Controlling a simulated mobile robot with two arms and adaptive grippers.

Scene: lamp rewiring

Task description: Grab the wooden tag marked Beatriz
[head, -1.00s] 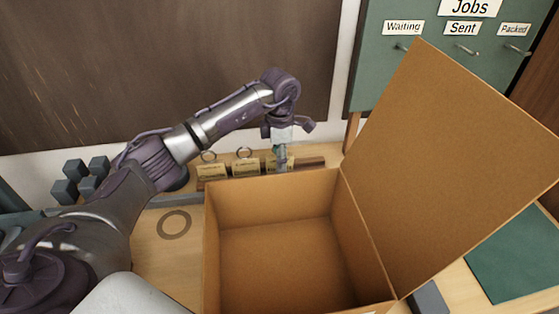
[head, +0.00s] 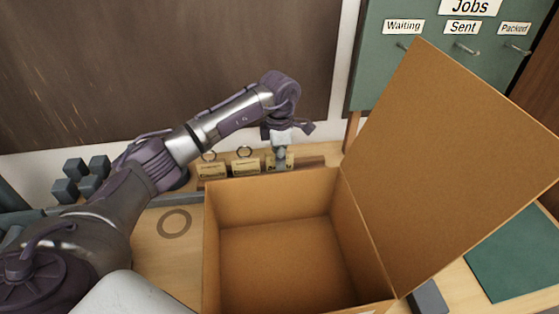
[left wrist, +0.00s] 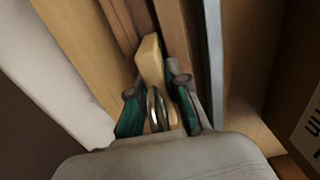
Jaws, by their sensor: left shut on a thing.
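Three wooden tags with printed labels stand in a row on a wooden rack behind the cardboard box in the head view. The left tag (head: 211,170) and the middle tag (head: 245,167) each have a metal ring on top. My left gripper (head: 281,152) is at the right tag (head: 289,161), and its fingers hide part of the label, so I cannot read the whole name. In the left wrist view the gripper (left wrist: 153,88) is shut on this pale wooden tag (left wrist: 150,60), with the metal ring (left wrist: 157,110) between the fingers. My right gripper is out of view.
A large open cardboard box (head: 212,235) stands just in front of the rack, its flap (head: 450,160) raised at the right. Several dark blocks (head: 75,170) sit at the left. A green board (head: 385,70) with hooks is at the back right.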

